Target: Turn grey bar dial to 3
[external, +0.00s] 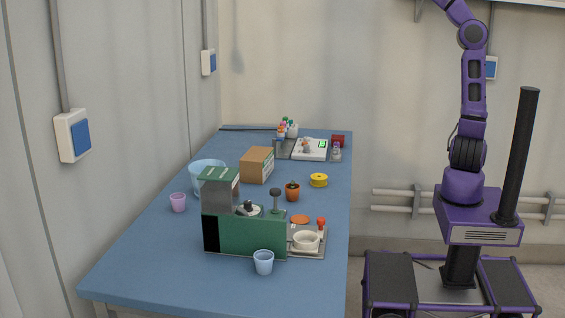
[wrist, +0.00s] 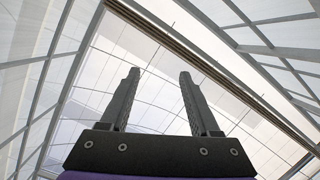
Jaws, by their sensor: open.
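A green machine (external: 247,232) stands on the near half of the blue table. On its top is a pale round face with a dark, bar-like piece across it (external: 249,209), which looks like the grey bar dial. Its marks are too small to read, so I cannot tell where it points. My gripper (wrist: 160,74) is open and empty in the wrist view, with its two fingers pointing up at the glazed roof. In the external view my arm leaves the top of the picture, so the gripper is out of sight there, well away from the machine.
A tray (external: 318,251) with a white bowl (external: 306,241) lies right of the machine. The table's front left (external: 170,275) is clear.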

